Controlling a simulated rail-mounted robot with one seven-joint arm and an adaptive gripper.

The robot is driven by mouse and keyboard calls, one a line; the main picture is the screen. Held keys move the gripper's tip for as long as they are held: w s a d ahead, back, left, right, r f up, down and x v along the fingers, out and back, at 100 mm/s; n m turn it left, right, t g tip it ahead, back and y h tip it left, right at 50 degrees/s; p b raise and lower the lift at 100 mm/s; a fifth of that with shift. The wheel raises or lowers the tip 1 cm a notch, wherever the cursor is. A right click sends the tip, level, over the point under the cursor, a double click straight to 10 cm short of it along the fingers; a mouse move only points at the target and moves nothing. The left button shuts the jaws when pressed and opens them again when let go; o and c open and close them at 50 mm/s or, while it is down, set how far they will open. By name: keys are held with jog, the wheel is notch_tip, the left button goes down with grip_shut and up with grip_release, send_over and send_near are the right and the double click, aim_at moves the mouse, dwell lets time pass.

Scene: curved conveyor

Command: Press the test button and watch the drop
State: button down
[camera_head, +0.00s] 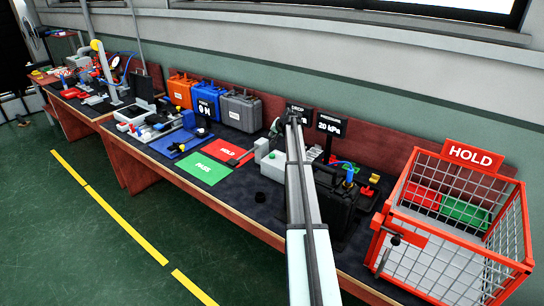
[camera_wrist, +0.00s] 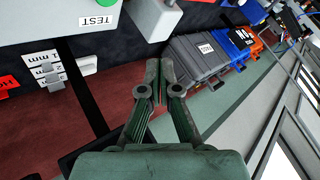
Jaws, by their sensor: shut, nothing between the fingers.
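A pale grey box with a TEST label (camera_wrist: 97,20) fills the top left of the wrist view. A green round button (camera_wrist: 107,4) shows beside that label at the top edge. In the head view the pale grey box (camera_head: 274,166) stands on the bench just left of my arm. My gripper (camera_wrist: 154,88) is shut and empty, apart from the button. In the head view it (camera_head: 275,128) is small, near the back board. The DROP display (camera_head: 298,109) is partly hidden by my arm. The PRESSURE display (camera_head: 329,125) reads 20 kPa.
Orange (camera_head: 181,91), blue (camera_head: 207,100) and grey (camera_head: 240,109) cases stand along the back. A green PASS mat (camera_head: 204,169) and red HOLD mat (camera_head: 228,152) lie on the bench. A red wire HOLD cage (camera_head: 456,264) stands at right. A black case (camera_head: 341,205) sits beside my arm.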

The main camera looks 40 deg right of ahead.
jog(key=b, duration=0.2)
send_over(273, 155)
notch_tip(273, 155, down, 7)
jog(key=shift+a+f, duration=0.1)
jog(key=shift+f, duration=0.1)
jog(key=shift+f+b, duration=0.35)
jog(key=shift+f, duration=0.25)
dwell(0.9)
jog(key=shift+f+b, duration=0.4)
jog(key=shift+f, duration=0.05)
jog(key=shift+f+b, duration=0.4)
jog(key=shift+f, duration=0.2)
dwell(1.0)
jog(key=shift+r, duration=1)
jog(key=shift+r, duration=0.15)
jog(key=shift+r+p, duration=0.9)
jog(key=shift+r, duration=1.5)
